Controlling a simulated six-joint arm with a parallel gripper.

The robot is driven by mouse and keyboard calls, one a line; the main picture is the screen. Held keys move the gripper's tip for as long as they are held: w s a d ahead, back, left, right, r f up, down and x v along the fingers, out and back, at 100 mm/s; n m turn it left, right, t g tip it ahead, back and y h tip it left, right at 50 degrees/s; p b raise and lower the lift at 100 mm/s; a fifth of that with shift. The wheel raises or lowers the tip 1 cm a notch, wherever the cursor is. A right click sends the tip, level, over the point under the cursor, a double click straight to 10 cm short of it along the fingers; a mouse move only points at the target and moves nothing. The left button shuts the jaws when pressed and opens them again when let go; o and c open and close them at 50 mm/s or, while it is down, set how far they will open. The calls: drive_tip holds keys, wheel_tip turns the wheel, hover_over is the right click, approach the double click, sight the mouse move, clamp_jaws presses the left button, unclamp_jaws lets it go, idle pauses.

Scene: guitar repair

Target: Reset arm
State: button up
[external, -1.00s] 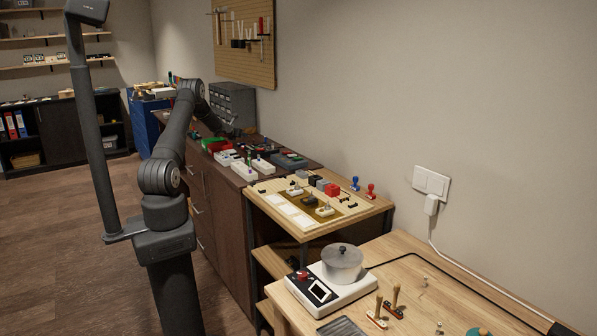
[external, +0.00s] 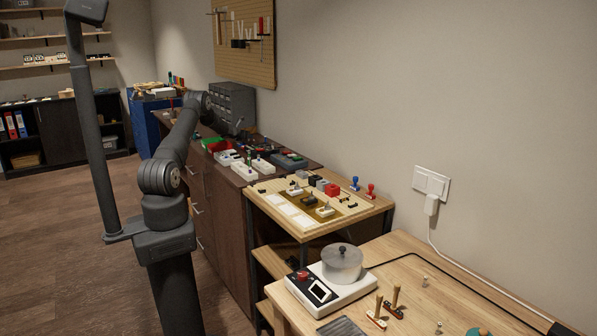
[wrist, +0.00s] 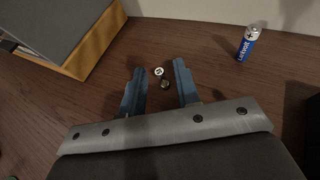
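My gripper (wrist: 160,70) is open in the wrist view, with its two blue-grey fingers apart above a dark wood top. Two small round metal parts, one light (wrist: 159,71) and one darker (wrist: 165,84), show between the fingers and lie on the wood. I cannot tell exactly what they are. In the external view my arm (external: 183,135) reaches away over the dark workbench (external: 228,205), and its gripper is too small and too hidden to make out.
A blue and white battery (wrist: 247,43) stands right of the fingers. A grey and wooden box (wrist: 85,55) is at upper left. A grey drawer cabinet (external: 236,103) stands at the wall. Nearer are a pale board (external: 283,222) with parts and a hotplate with pot (external: 342,262).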

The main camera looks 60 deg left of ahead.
drive_tip(key=shift+s, duration=0.1)
